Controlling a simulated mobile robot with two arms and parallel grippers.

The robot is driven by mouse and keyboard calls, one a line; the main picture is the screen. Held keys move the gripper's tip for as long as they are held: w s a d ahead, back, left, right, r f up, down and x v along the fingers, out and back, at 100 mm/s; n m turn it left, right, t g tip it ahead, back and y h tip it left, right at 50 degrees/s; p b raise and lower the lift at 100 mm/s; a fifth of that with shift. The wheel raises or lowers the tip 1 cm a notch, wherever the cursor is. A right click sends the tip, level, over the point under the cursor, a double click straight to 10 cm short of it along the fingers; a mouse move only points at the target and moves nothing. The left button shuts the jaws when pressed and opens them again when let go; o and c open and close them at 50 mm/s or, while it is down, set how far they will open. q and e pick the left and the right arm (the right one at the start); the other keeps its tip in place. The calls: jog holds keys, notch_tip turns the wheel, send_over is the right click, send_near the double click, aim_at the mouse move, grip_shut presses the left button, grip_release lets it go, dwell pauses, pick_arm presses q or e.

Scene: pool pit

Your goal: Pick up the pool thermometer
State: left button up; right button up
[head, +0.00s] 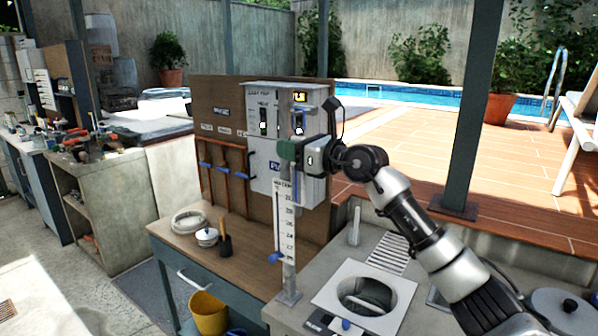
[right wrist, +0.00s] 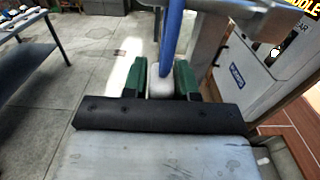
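The pool thermometer (right wrist: 172,36) looks like a slim blue stick with a white lower part, seen upright in the right wrist view. In the head view my right gripper (head: 287,150) reaches in from the right, in front of the grey control box. The gripper hides much of the thermometer there. My left gripper is in neither view.
A grey post with a white numbered scale (head: 284,222) stands just below the gripper. The grey control box (head: 262,172) is close behind. A wooden bench (head: 240,262) holds a white coil and a small pot. A square skimmer opening (head: 392,283) lies at lower right.

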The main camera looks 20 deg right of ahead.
grip_shut()
jog(key=shift+r, duration=0.1)
jog(key=s+a+r+b, duration=0.1)
jog(key=s+a+b, duration=0.6)
jog(key=s+a, duration=0.4)
jog(key=shift+a+r+b, duration=0.2)
jog(key=shift+a+b, duration=0.1)
jog(key=shift+a, duration=1.35)
